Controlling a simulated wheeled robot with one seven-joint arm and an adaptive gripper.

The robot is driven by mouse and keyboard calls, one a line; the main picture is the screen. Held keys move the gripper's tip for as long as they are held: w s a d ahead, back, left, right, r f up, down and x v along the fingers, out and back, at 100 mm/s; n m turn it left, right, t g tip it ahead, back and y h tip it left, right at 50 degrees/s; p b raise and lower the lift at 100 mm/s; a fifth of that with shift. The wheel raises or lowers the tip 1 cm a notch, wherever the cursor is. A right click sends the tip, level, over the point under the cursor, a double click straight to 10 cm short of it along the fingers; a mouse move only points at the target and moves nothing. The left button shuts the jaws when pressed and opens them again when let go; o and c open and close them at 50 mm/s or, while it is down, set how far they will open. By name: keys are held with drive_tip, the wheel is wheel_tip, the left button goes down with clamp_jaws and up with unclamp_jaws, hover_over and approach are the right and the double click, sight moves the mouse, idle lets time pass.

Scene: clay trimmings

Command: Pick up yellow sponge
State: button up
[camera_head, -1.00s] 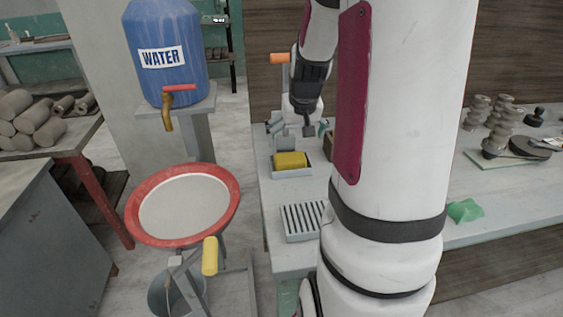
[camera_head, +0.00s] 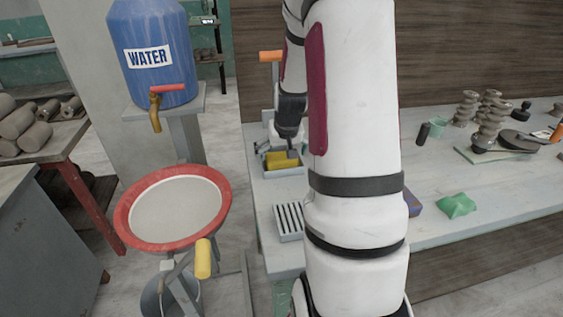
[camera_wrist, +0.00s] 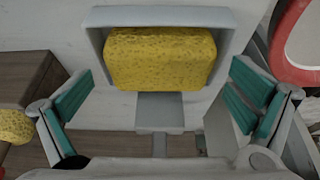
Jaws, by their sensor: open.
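The yellow sponge (camera_head: 281,160) sits in a small grey tray (camera_head: 284,172) on the workbench, behind the slatted rack. In the wrist view the sponge (camera_wrist: 160,58) fills most of the tray (camera_wrist: 160,17), whose rim shows around it. My gripper (camera_wrist: 160,100) is open, with its teal-padded fingers spread to the left and right of the tray. The sponge lies between and slightly beyond the fingertips, with no visible contact. In the head view my gripper (camera_head: 290,152) is down close to the sponge and partly covers it.
A slatted grey rack (camera_head: 289,221) stands in front of the tray. A red-rimmed basin (camera_head: 172,209) is left of the bench, below a blue water barrel (camera_head: 150,55). A green crumpled piece (camera_head: 456,205) and clay pieces (camera_head: 491,119) lie on the bench's right side.

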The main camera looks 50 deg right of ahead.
sight(282, 155)
drive_tip(key=c, duration=1.1)
drive_tip(key=shift+o, duration=0.2)
drive_tip(key=shift+r, duration=0.55)
drive_tip(key=v, duration=0.3)
drive_tip(key=s+a+r+b, duration=0.1)
drive_tip(key=s+a+b, duration=0.1)
drive_tip(key=s+a, duration=0.7)
drive_tip(key=shift+s, duration=1.45)
